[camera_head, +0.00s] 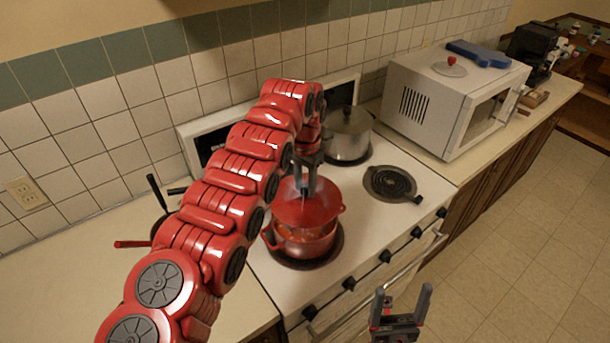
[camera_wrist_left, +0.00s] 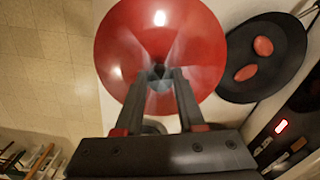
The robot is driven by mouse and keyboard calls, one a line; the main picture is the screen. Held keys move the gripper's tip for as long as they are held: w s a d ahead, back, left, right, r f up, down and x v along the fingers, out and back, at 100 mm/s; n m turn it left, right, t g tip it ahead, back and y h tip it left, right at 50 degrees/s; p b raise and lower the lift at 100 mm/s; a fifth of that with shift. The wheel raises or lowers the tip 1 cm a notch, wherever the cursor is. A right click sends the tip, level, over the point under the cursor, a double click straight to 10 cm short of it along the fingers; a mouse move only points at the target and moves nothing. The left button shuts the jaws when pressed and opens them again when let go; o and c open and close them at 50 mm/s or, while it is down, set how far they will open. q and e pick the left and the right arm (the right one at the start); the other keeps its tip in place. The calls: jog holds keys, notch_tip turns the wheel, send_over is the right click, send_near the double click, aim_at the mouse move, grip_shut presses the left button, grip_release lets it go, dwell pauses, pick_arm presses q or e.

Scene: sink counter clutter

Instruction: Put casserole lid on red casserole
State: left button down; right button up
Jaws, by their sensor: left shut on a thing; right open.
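The red casserole (camera_head: 303,248) sits on the front left burner of the stove, and part of its inside shows below the lid. The red casserole lid (camera_head: 304,213) is over the casserole, slightly tilted in the picture, with a gap at the front rim. My left gripper (camera_head: 305,188) is shut on the lid's knob from above. In the left wrist view the lid (camera_wrist_left: 120,45) spreads beneath the fingers (camera_wrist_left: 161,82), which close around the knob. My right gripper (camera_head: 402,305) is open and empty in front of the stove.
A steel pot (camera_head: 348,135) stands on a back burner, and the front right burner (camera_head: 392,183) is bare. A white microwave (camera_head: 445,100) stands on the right counter. A dark pan (camera_wrist_left: 282,85) with two red items lies beside the lid in the left wrist view.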

aim_at(304, 202)
pick_arm(q)
jog(key=shift+a, duration=0.3)
jog(key=shift+d+f+b, duration=0.1)
jog(key=shift+d+b, duration=0.2)
jog(key=shift+b, duration=0.2)
jog(key=shift+a+f+b, duration=0.15)
jog(key=shift+a+b, duration=0.05)
jog(key=shift+b, duration=0.45)
jog(key=shift+f+b, duration=1.85)
jog(key=shift+f, duration=0.9)
jog(key=shift+s+f+b, duration=0.15)
jog(key=shift+f+b, duration=0.15)
jog(key=shift+b, duration=0.2)
jog(key=shift+c, duration=2.2)
grip_release()
jog(key=shift+r, duration=0.1)
